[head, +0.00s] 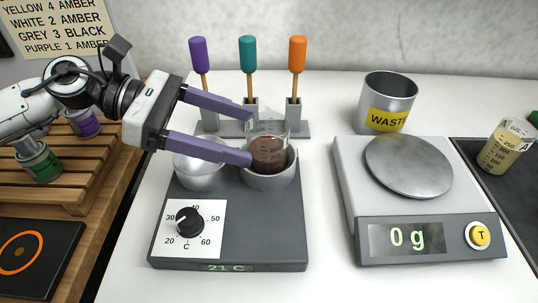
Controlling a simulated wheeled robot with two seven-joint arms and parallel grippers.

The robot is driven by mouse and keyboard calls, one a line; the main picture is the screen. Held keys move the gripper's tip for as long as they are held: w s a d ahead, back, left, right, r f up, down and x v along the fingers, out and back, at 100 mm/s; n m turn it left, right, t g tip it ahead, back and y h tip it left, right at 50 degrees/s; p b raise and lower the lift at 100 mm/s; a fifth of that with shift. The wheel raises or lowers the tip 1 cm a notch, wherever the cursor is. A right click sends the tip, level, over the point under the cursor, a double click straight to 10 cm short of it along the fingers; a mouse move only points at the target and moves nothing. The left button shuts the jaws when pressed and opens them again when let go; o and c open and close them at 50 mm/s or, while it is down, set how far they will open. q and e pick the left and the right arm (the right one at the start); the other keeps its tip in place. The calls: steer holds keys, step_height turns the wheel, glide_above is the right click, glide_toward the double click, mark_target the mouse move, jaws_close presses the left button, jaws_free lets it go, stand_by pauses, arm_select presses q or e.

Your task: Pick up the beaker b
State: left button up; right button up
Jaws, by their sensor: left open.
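A clear beaker with dark brown liquid (268,152) stands upright in the right metal well of the grey heater (240,232). No letter on it is readable, so I cannot confirm it is beaker b. My left gripper (250,136) comes in from the left, open, with its two purple fingers spread at the beaker's left side. The lower fingertip overlaps the beaker's left edge in the picture; I cannot tell whether it touches. Another beaker (504,150), marked A and holding yellowish liquid, is at the far right. My right gripper is not in view.
Purple, teal and orange-handled tools (297,55) stand in a rack behind the wells. A scale (430,238) reading 0 g and a WASTE can (386,100) are to the right. A wooden rack (70,185) holds lidded jars at left.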

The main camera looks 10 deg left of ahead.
mark_target(290, 158)
arm_select(q)
steer(key=p+x, duration=0.1)
steer(key=x, duration=0.3)
steer(key=shift+r, duration=0.15)
steer(key=shift+p+x, duration=0.5)
steer(key=shift+x, duration=2.55)
steer(key=c, duration=1.2)
steer(key=shift+c, duration=1.1)
steer(key=shift+r, duration=0.2)
